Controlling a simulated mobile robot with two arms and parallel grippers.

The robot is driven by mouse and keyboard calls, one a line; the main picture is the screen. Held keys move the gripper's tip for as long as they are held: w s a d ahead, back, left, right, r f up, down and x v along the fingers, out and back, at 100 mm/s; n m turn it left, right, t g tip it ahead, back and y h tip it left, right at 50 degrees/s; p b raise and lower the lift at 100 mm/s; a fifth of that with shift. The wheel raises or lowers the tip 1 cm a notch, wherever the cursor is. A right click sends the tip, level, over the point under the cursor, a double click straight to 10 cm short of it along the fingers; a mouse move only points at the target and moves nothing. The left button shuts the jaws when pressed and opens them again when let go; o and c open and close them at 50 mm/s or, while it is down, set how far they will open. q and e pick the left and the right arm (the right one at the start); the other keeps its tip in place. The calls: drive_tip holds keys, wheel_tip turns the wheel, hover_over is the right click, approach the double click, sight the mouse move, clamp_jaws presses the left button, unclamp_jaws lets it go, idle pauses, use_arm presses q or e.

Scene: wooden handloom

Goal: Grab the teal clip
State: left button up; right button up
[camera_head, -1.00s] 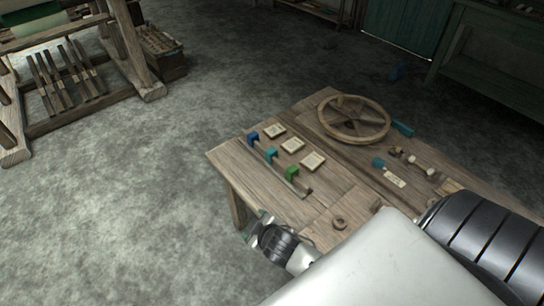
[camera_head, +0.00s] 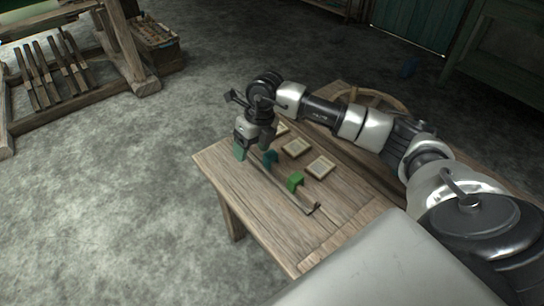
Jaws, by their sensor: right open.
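The teal clip (camera_head: 270,158) sits on a thin dark bar near the table's left edge, between the green clip (camera_head: 296,181) and my right gripper (camera_head: 254,147). My right gripper points down over the far end of the bar, with its jaws apart. It is just left of the teal clip, and I cannot tell whether it touches it. A greenish tip shows at its left finger. The place where the blue clip was is hidden behind the gripper. My left gripper is not in view.
The wooden table (camera_head: 240,187) holds several framed cards, one of them (camera_head: 320,167) right of the green clip. A wooden wheel (camera_head: 345,92) is partly hidden behind my right arm. The loom (camera_head: 130,50) stands far left. The floor between is clear.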

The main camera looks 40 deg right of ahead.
sight(271, 154)
drive_tip(key=d+h, duration=0.1)
drive_tip(key=d, duration=0.2)
drive_tip(key=d+r+h, duration=0.1)
drive_tip(key=d, duration=0.1)
drive_tip(key=shift+w+d+m+h, duration=0.2)
drive_tip(key=shift+w+m+h, duration=0.1)
drive_tip(key=shift+d+f, duration=0.2)
drive_tip(key=shift+d, duration=0.15)
wheel_tip(271, 154, down, 5)
drive_tip(key=shift+f+b, duration=0.2)
drive_tip(key=shift+b, duration=0.6)
wheel_tip(271, 154, down, 2)
drive_tip(key=shift+w+f+b, duration=0.15)
drive_tip(key=shift+f+b, duration=0.1)
drive_tip(key=shift+b, duration=0.15)
drive_tip(key=shift+d+f, duration=0.1)
drive_tip(key=shift+f, duration=1.05)
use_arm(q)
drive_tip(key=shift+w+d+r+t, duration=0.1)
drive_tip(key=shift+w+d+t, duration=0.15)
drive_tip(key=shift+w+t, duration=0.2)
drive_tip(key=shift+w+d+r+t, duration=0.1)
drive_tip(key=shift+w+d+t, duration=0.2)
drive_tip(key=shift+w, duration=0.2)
use_arm(e)
drive_tip(key=c, duration=1)
